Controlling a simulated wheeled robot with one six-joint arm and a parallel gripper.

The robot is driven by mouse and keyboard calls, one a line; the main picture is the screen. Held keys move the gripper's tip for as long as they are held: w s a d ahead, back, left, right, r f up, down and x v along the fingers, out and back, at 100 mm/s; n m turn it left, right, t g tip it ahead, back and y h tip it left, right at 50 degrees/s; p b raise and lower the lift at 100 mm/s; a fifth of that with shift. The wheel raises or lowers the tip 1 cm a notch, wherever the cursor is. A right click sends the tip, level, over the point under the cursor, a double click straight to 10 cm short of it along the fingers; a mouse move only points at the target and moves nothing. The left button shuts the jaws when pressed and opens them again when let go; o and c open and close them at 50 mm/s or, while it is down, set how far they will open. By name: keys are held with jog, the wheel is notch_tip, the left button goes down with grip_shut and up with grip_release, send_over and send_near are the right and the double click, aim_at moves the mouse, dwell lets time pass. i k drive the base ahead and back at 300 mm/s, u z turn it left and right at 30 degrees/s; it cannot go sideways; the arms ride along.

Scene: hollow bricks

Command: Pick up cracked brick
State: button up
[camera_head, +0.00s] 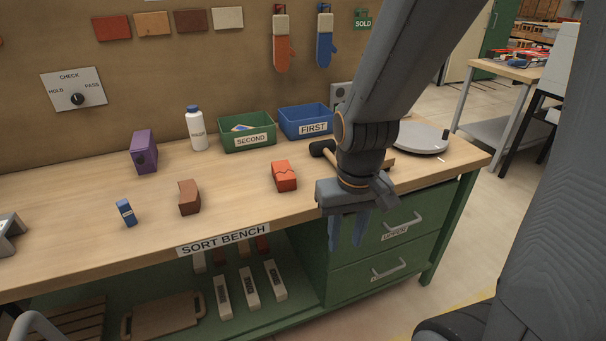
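An orange-red brick (284,177) with a dark jagged line across it, like a crack, lies on the wooden bench (80,228), right of the middle. A brown brick (189,198) with an uneven, notched outline stands to its left. My gripper (347,243) points down in front of the bench's front edge, to the right of and nearer than the orange-red brick. Its two fingers are apart with nothing visible between them. It touches neither brick.
A purple block (144,153), a white bottle (196,129), a green SECOND bin (247,133) and a blue FIRST bin (306,121) stand behind. A small blue object (126,212) is at left. A mallet (322,149) and round grey plate (420,138) are partly behind my arm.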

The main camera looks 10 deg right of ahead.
aim_at(285, 178)
jog(key=z, duration=0.05)
jog(key=i, duration=0.85)
jog(key=u, duration=0.35)
